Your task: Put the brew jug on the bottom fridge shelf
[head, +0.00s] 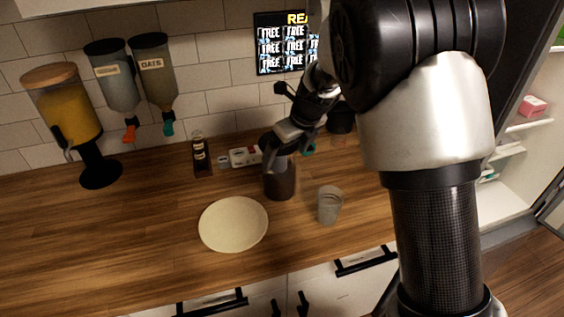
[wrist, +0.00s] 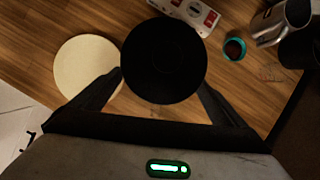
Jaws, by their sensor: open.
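The brew jug appears to be the dark cylinder (head: 280,182) on the wooden counter, right of the plate in the head view. In the wrist view its round black top (wrist: 163,58) fills the space between my fingers. My gripper (head: 281,150) is over the jug. In the wrist view my gripper (wrist: 160,80) is open, one finger on each side of the jug; I cannot tell whether either touches it. The fridge (head: 505,190) stands open at the far right of the head view, with white shelves; my arm hides part of it.
A cream plate (head: 233,223) lies close left of the jug, and a clear glass (head: 330,204) stands close right. A dark bottle (head: 201,155) and a red-and-white box (head: 245,156) are behind. A metal pitcher (wrist: 290,14) and a teal-rimmed cup (wrist: 234,48) are nearby.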

